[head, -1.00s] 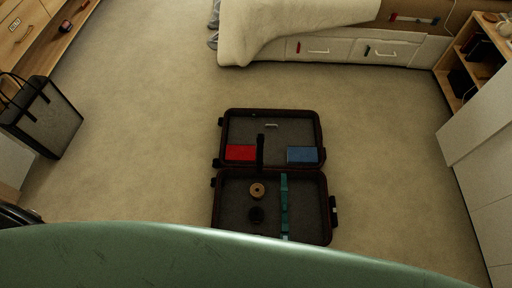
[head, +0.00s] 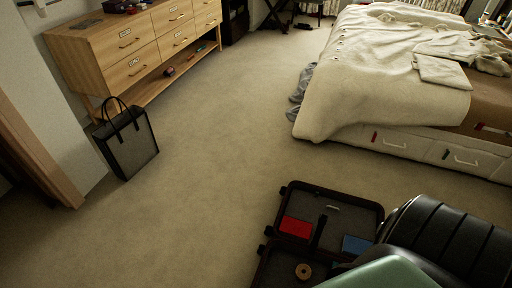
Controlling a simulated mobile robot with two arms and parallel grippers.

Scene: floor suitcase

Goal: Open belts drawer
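A wooden dresser (head: 88,58) stands at the upper left with several light drawers, each with a small handle. Some fronts carry small labels, too small to read, so I cannot tell which one is the belts drawer. The near upper drawer (head: 124,38), the near lower drawer (head: 131,72) and the middle lower drawer (head: 178,41) all look shut. Two white drawers under the bed, one with a red mark (head: 395,144) and one with a dark green mark (head: 462,158), also look shut. Neither of my grippers is in view.
An open suitcase (head: 352,212) lies on the floor at the bottom, with a red box (head: 296,227) and a blue box (head: 356,245). A grey-black bag (head: 131,152) stands near the dresser's near end. Carpet (head: 215,150) between dresser and bed is clear.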

